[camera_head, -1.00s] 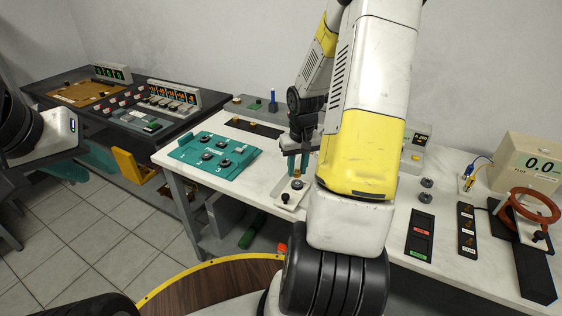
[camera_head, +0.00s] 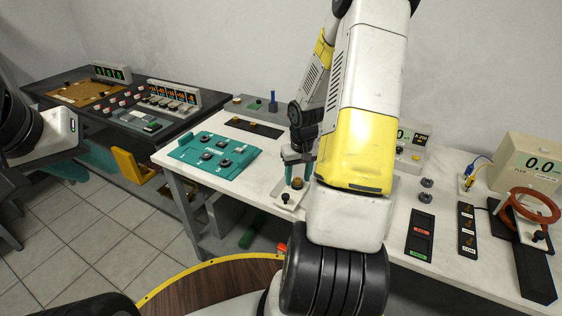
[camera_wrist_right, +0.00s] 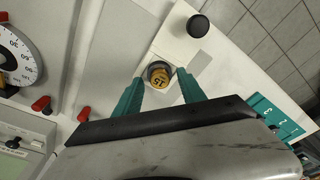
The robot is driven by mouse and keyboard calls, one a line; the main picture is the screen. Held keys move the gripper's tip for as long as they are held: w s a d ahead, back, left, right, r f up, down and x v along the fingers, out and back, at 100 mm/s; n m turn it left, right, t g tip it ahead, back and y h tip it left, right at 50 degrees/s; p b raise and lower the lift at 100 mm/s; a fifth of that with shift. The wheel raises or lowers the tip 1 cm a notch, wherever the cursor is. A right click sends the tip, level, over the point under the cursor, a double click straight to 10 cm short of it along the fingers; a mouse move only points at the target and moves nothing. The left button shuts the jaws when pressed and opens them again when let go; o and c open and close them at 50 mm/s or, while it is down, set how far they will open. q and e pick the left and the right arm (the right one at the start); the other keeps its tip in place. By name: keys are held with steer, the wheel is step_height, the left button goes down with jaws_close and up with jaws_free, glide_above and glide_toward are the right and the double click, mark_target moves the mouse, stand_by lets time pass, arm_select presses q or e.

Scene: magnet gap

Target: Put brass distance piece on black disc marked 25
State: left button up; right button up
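A small brass piece (camera_wrist_right: 159,77) sits on a round dark-grey seat on a white plate (camera_wrist_right: 198,58) with a black knob; its top marking looks like 15. It also shows in the head view (camera_head: 298,182). My right gripper (camera_wrist_right: 160,91) is open, its teal fingers on either side of the brass piece, with gaps visible. In the head view my right gripper (camera_head: 299,181) is just above the plate. Several black discs lie on the teal board (camera_head: 188,156); their markings are too small to read. My left arm (camera_head: 45,138) is at the left edge; its fingers cannot be made out.
A dark strip with brass-coloured pieces (camera_head: 253,127) lies behind the teal board. Two grey knobs (camera_head: 426,190), a dark red-and-green panel (camera_head: 420,237) and a flux meter (camera_head: 530,163) stand on the right. Bare white tabletop lies between board and plate.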

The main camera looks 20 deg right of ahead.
step_height(320, 180, up, 12)
steer(key=s, duration=0.1)
steer(key=s+a+r+t, duration=0.2)
steer(key=s+a+r, duration=0.3)
steer(key=a+r, duration=0.45)
steer(key=s+a+r+t+y, duration=0.1)
steer(key=s+a+r, duration=0.2)
steer(key=s+r, duration=0.1)
steer(key=s+a+r+n+t+y, duration=0.1)
steer(key=s+a+r, duration=0.3)
steer(key=s, duration=0.3)
steer(key=shift+s+a+r+t, duration=0.15)
steer(key=shift+s+r+t, duration=0.15)
steer(key=shift+t, duration=0.1)
